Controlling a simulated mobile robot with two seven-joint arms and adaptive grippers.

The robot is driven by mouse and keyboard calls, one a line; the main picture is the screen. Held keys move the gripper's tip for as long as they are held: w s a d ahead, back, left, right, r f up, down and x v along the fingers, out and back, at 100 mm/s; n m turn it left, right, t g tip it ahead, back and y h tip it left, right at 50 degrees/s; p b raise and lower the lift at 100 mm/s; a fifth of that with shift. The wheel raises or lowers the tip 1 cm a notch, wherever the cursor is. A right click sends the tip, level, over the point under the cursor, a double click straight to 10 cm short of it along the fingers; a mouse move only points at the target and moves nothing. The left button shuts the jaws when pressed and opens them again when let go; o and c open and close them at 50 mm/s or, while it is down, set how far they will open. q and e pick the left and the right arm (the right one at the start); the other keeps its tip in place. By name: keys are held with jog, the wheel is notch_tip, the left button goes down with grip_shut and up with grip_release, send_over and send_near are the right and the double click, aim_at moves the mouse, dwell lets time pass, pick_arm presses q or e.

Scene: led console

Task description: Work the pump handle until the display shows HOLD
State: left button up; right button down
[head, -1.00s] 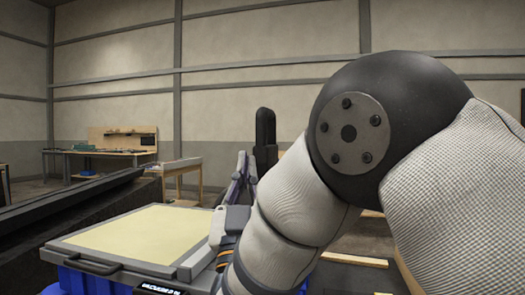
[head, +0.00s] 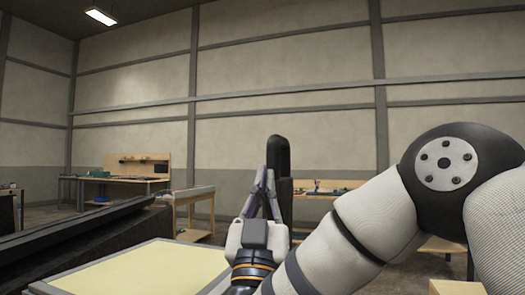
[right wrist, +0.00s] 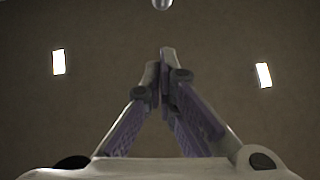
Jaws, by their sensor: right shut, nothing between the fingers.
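My right gripper (head: 264,180) points upward, its purple-grey fingers shut and empty. In the right wrist view the fingertips (right wrist: 162,54) meet against a dark ceiling. A black upright post (head: 279,152) with a rounded top rises just behind and right of the fingers in the head view. I cannot tell whether it is the pump handle or whether the fingers touch it. A small grey rounded thing (right wrist: 162,4) shows at the top edge of the right wrist view, beyond the fingertips. The display is out of view. My left gripper is not in view.
A pale yellow panel (head: 145,275) with a grey rim lies at the lower left. A long dark sloping structure (head: 75,238) stands left of it. Wooden workbenches (head: 125,187) stand far back near the wall. My right arm covers the lower right.

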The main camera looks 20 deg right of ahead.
aim_at(273, 150)
jog(key=shift+w+d+r, duration=0.65)
jog(key=shift+w+r, duration=0.4)
jog(key=shift+w, duration=0.3)
jog(key=shift+w+d+r, duration=0.6)
jog(key=shift+w+r, duration=0.45)
jog(key=shift+w, duration=0.3)
jog(key=shift+w+d+r, duration=0.65)
jog(key=shift+w+r, duration=0.4)
jog(key=shift+w, duration=0.3)
